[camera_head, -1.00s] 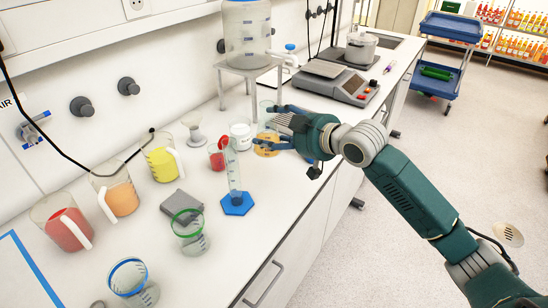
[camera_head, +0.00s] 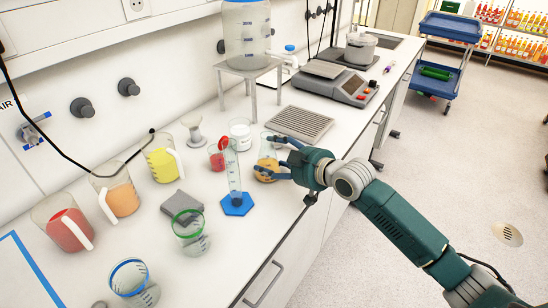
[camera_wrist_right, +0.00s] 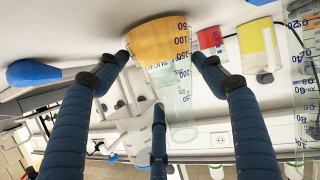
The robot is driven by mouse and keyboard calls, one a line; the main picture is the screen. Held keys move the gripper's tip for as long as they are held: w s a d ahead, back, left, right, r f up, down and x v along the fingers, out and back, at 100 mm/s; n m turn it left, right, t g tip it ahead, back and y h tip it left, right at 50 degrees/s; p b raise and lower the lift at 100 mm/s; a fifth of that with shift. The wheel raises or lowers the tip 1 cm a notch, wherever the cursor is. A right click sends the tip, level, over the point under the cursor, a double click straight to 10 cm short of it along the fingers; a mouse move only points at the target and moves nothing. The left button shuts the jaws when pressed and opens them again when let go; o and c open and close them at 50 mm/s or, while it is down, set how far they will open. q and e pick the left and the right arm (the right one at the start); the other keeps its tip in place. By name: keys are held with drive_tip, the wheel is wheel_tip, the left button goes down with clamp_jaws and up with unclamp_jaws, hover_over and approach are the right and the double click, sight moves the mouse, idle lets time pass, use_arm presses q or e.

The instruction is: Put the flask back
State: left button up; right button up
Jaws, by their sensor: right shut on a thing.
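The flask is clear glass with orange liquid in its wide lower part (camera_head: 266,172). It stands about upright near the front edge of the bench, right of the measuring cylinder with the blue foot. My right gripper (camera_head: 270,156) is shut on it, coming from the right. In the right wrist view the picture is upside down: the flask (camera_wrist_right: 160,42) sits between my dark blue fingers (camera_wrist_right: 160,68), its graduated neck pointing down. I cannot tell whether its base touches the bench. My left gripper is not in view.
The measuring cylinder (camera_head: 234,178), a red-filled beaker (camera_head: 216,158) and a white jar (camera_head: 240,132) stand close left of the flask. A grey slotted tray (camera_head: 300,122) lies bare behind it. A stand (camera_head: 250,72) carries a large container; a scale (camera_head: 346,86) is farther back.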

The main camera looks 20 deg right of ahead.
drive_tip(key=shift+f, duration=0.1)
drive_tip(key=o, duration=1.4)
drive_tip(key=shift+s+d+r, duration=0.1)
drive_tip(key=shift+s+r, duration=0.05)
drive_tip(key=shift+r, duration=0.05)
drive_tip(key=b+v, duration=0.1)
drive_tip(key=v, duration=1)
drive_tip(key=shift+s, duration=0.3)
drive_tip(key=shift+d+r, duration=0.1)
